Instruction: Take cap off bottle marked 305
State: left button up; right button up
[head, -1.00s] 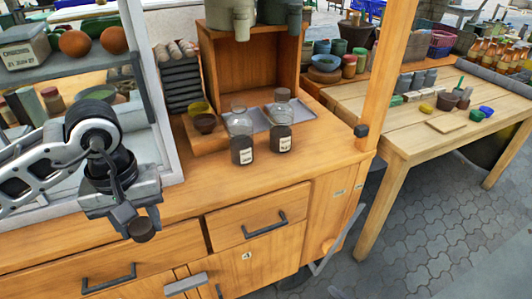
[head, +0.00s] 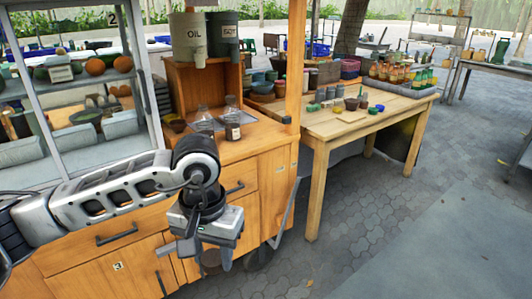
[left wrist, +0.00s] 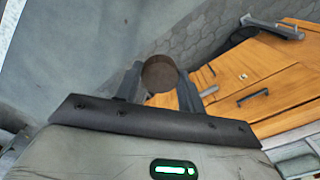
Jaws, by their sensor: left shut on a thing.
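My left gripper (head: 209,262) is shut on a small round brown cap (head: 210,256). It holds the cap in the air in front of the wooden cart. In the left wrist view the dark round cap (left wrist: 160,74) sits between the two fingers of the left gripper (left wrist: 160,88). Two clear glass bottles with dark contents and white labels stand upright on the cart's counter, a left bottle (head: 203,123) and a right bottle (head: 233,120). Their label marks are too small to read. The left gripper is well apart from both. My right gripper is out of view.
The wooden cart (head: 100,262) has drawers with dark handles. Oil (head: 192,38) and grey (head: 222,38) dispensers stand above the counter. A glass display case is at left. A wooden table (head: 345,125) with small pots stands right. The paved floor (head: 390,235) is clear at right.

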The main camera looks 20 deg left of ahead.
aim_at(204, 121)
jog(key=z, duration=0.45)
jog(key=i, duration=1.5)
jog(key=u, duration=0.65)
jog(key=i, duration=1.6)
jog(key=u, duration=1)
